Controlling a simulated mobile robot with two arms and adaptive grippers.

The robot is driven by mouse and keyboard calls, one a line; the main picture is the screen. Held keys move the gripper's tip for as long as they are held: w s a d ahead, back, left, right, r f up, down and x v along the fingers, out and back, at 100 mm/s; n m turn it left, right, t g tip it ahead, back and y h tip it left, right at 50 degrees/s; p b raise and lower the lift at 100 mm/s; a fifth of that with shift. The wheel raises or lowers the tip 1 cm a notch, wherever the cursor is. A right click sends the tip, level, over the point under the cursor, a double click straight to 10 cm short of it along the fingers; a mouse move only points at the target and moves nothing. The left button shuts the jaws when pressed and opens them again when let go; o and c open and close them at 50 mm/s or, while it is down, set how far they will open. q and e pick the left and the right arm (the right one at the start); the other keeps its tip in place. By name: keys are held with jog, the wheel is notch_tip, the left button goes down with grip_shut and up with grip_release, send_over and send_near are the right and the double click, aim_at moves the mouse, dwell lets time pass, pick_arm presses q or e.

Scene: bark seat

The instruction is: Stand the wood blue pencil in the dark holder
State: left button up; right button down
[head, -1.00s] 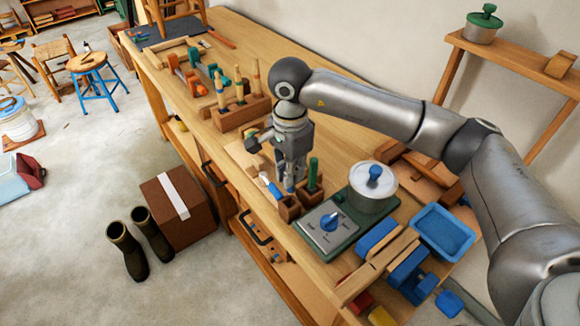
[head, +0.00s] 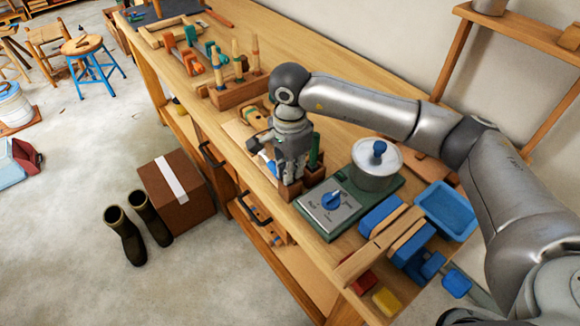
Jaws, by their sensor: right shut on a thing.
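My right gripper (head: 290,179) points straight down over the workbench, its fingers close together at the top of a small dark brown holder (head: 290,192). It is shut on a thin thing, which I take to be the wood blue pencil. The pencil itself is mostly hidden by the fingers and too small to make out, so I cannot tell how far it is inside the holder. Another brown holder with a green upright piece (head: 315,149) stands close on the right. My left gripper is not in view.
A wooden rack with upright tools (head: 238,92) is behind. A blue-and-white item (head: 269,165) lies left of the gripper. A blue tray (head: 445,210) is at right.

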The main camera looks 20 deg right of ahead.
jog(key=shift+b, duration=0.3)
dwell(0.7)
jog(key=shift+f+b, duration=0.45)
jog(key=shift+b, duration=0.1)
jog(key=c, duration=1.4)
grip_release()
jog(key=shift+c, duration=0.2)
jog(key=o, duration=0.3)
jog(key=shift+r, duration=0.15)
jog(key=shift+r+p, duration=1.5)
jog(key=shift+r, duration=1.95)
